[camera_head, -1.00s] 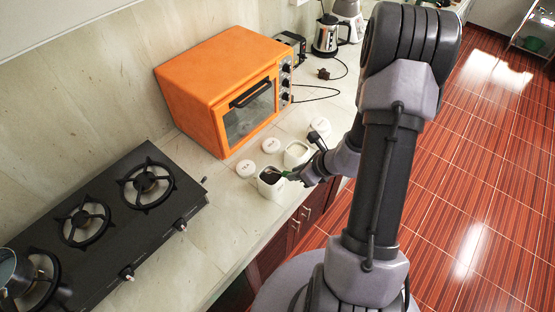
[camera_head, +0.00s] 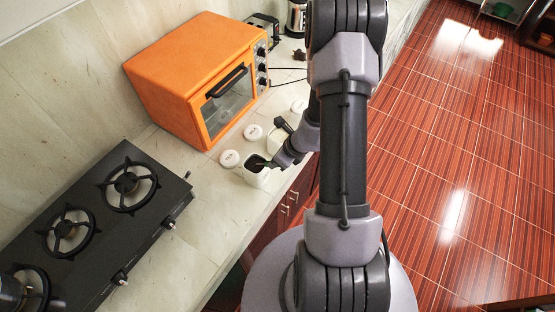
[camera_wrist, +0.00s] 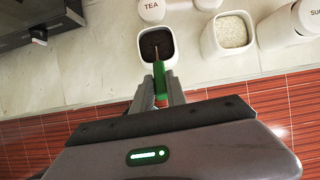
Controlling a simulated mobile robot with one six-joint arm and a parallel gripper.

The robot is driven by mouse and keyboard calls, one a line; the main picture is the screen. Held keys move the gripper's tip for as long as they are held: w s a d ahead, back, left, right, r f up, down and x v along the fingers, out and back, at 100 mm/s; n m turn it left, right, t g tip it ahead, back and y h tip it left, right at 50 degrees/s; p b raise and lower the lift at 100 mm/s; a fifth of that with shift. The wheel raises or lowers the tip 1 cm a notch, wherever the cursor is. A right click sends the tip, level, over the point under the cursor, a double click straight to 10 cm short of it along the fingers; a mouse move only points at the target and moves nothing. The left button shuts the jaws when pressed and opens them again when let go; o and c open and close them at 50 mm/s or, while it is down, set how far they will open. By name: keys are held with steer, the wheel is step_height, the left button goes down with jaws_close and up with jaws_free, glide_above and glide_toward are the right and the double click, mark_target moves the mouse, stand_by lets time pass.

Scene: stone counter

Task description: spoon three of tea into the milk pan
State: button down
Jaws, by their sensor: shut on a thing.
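The open white tea canister (camera_head: 257,178) stands on the counter in front of the orange oven. Its dark contents (camera_wrist: 153,38) show in the wrist view. My gripper (camera_wrist: 161,88) is shut on the green handle of a spoon (camera_wrist: 160,75). The spoon points into the canister's mouth; its bowl is hard to make out against the dark tea. In the head view my gripper (camera_head: 278,160) is just right of the canister. A metal pan (camera_head: 10,293), likely the milk pan, is cut off at the lower left on the stove.
A lid marked TEA (camera_wrist: 152,10) lies behind the canister. An open canister of pale grains (camera_wrist: 230,35) is close on the right, with a sugar container (camera_wrist: 280,28) beyond.

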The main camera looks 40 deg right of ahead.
steer(key=shift+f+b, duration=0.9)
steer(key=t+b, duration=0.1)
steer(key=s+t+b, duration=0.1)
steer(key=b, duration=0.1)
steer(key=s+d+t+y+b, duration=0.1)
steer(key=b, duration=0.1)
steer(key=shift+r, duration=0.3)
steer(key=shift+s+d+r+t+y+b, duration=0.15)
steer(key=shift+s+r+t+y+b, duration=0.3)
steer(key=shift+t+b, duration=0.6)
steer(key=shift+s+d+r+t+y+b, duration=0.2)
steer(key=shift+s+t+b, duration=0.35)
steer(key=shift+b, duration=0.9)
steer(key=shift+w+a, duration=0.1)
steer(key=shift+w, duration=0.05)
